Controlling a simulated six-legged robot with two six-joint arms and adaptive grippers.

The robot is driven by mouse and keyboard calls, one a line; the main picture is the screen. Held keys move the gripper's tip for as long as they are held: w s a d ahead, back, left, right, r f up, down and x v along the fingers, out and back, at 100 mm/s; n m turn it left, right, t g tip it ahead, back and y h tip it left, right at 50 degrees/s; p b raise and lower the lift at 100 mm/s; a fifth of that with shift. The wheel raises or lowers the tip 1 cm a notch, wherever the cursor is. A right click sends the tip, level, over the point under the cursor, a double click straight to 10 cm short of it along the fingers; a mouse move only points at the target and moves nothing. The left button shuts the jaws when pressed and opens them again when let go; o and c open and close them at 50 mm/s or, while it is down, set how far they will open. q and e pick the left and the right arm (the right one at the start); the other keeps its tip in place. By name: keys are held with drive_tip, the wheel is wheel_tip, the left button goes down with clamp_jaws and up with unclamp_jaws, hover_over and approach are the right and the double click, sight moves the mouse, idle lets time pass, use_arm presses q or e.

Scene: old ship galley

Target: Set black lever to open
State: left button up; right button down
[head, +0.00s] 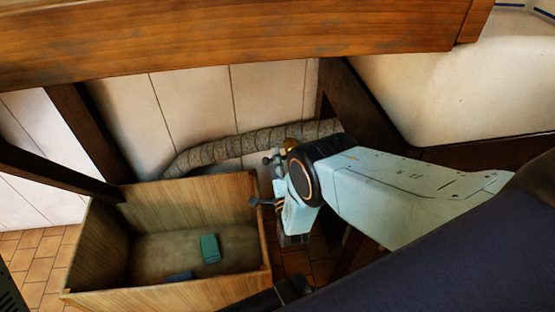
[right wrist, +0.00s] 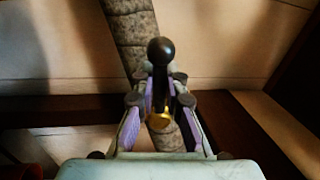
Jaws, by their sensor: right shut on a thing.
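The black lever (right wrist: 160,52) has a round knob and a dark stem, and stands upright in the right wrist view. Its foot meets a brass-coloured fitting (right wrist: 160,119) on the wrapped pipe (right wrist: 128,27). My right gripper (right wrist: 160,85) is shut on the lever's stem, with a finger on each side and the knob showing above them. In the head view my right gripper (head: 274,175) is at the pipe's brass fitting (head: 291,144), and I cannot make out the lever clearly there. My left gripper is not in view.
A wooden crate (head: 165,296) stands on the tiled floor (head: 38,262) left of my right gripper, with a green block (head: 210,248) and a blue item (head: 180,277) inside. A thick wooden beam (head: 230,40) crosses above. Pale panelled wall (head: 190,105) lies behind the pipe.

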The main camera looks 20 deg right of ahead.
drive_tip(key=shift+s+m, duration=0.15)
drive_tip(key=shift+m, duration=0.15)
drive_tip(key=c, duration=1.4)
unclamp_jaws()
drive_tip(key=shift+r, duration=0.1)
drive_tip(key=v, duration=1.2)
